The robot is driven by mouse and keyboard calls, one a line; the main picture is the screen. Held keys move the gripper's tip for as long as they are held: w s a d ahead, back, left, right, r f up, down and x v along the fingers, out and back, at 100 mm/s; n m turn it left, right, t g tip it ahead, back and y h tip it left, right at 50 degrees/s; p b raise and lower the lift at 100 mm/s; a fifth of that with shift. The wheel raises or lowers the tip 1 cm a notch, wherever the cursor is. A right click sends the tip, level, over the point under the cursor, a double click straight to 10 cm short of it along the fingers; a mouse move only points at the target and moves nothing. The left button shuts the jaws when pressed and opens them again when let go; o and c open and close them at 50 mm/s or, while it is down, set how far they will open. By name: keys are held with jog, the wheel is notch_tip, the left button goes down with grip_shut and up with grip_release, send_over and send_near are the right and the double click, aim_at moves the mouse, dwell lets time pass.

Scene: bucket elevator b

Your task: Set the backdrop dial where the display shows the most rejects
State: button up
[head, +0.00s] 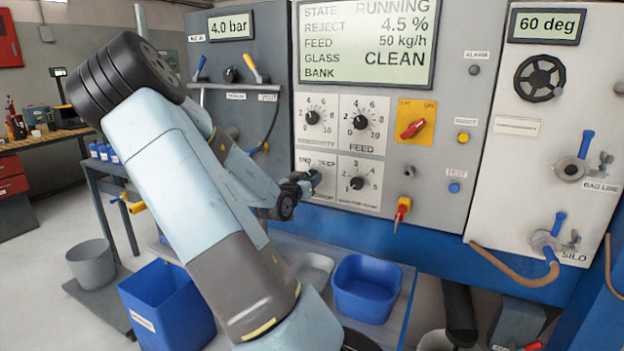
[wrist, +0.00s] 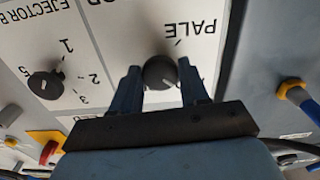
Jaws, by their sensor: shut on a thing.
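The backdrop dial is a small dark knob on the lower left white plate of the panel. In the wrist view the backdrop dial (wrist: 160,72) sits between the two fingers of my gripper (wrist: 162,88), which is shut on it. The word PALE reads upside down beside it; its other marks are partly hidden. In the head view my gripper (head: 304,182) reaches the plate and covers part of the dial. The display (head: 365,45) reads state RUNNING, reject 4.5 %, feed 50 kg/h, glass CLEAN; the bank line shows no value.
Close by are the sensitivity dial (head: 313,117), the feed dial (head: 361,122) and the ejector dial (head: 357,183). A red switch on a yellow plate (head: 416,125) and a red-yellow handle (head: 402,210) are to the right. Blue bins (head: 365,288) stand below the panel.

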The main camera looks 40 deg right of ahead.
jog(key=shift+w+a+f+n, duration=0.15)
jog(key=shift+w+a+n, duration=0.2)
jog(key=shift+n, duration=0.25)
jog(key=shift+s+d+n, duration=0.1)
jog(key=shift+s+n, duration=0.05)
jog(key=shift+n, duration=3.6)
jog(key=shift+s+n, duration=0.15)
jog(key=shift+n, duration=3.6)
jog(key=o, duration=1)
jog(key=shift+d, duration=0.1)
jog(key=shift+o, duration=0.2)
